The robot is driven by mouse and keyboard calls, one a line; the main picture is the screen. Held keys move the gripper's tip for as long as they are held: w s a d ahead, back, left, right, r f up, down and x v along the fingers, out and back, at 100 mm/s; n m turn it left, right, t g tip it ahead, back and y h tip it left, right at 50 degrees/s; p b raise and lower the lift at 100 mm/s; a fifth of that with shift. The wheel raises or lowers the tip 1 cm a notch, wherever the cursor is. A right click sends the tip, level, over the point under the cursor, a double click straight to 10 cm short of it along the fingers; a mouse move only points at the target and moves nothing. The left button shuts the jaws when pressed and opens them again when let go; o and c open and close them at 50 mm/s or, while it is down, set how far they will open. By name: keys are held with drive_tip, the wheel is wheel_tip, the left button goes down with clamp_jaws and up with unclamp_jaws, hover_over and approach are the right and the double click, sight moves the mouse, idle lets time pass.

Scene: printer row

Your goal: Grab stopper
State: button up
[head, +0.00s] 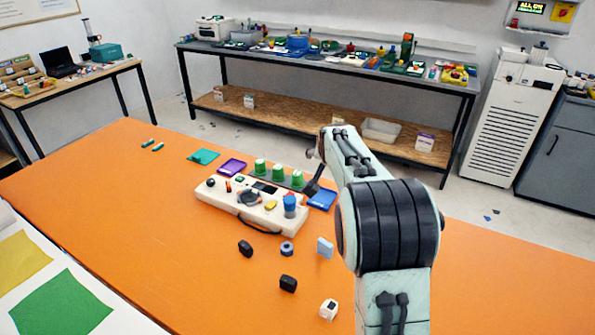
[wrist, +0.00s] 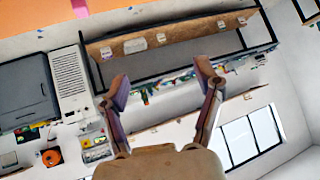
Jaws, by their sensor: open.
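I cannot tell for sure which thing is the stopper. Candidates on the orange table (head: 140,215) are a blue ring-like piece (head: 287,249), a light blue block (head: 325,248), two black pieces (head: 246,248) (head: 288,284) and a white cube (head: 328,310). A blue cylinder (head: 290,206) stands on the cream panel box (head: 222,199), near several green cylinders (head: 260,166). In the wrist view my gripper (wrist: 163,77) is open, with nothing between its fingers, and faces the room beyond the table. In the head view my arm hides most of it.
A teal mat (head: 204,157), a purple tray (head: 232,167) and a blue tray (head: 322,199) lie around the box. Two small teal pieces (head: 158,146) lie at the far left. The table's left part is clear. A cluttered bench (head: 330,62) stands behind.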

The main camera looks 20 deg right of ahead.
drive_tip(key=d+f+g, duration=0.1)
drive_tip(key=d+f, duration=0.1)
drive_tip(key=f, duration=0.5)
drive_tip(key=d+f+g, duration=0.1)
drive_tip(key=d+f, duration=0.2)
drive_tip(key=f, duration=0.4)
drive_tip(key=s+d+f+m+g, duration=0.1)
drive_tip(key=d+f, duration=0.1)
drive_tip(key=f, duration=0.6)
drive_tip(key=shift+s+d, duration=0.1)
drive_tip(key=shift+d, duration=0.3)
drive_tip(key=shift+g, duration=0.3)
drive_tip(key=x, duration=0.6)
drive_tip(key=shift+d+f, duration=0.25)
drive_tip(key=shift+d, duration=0.05)
clamp_jaws()
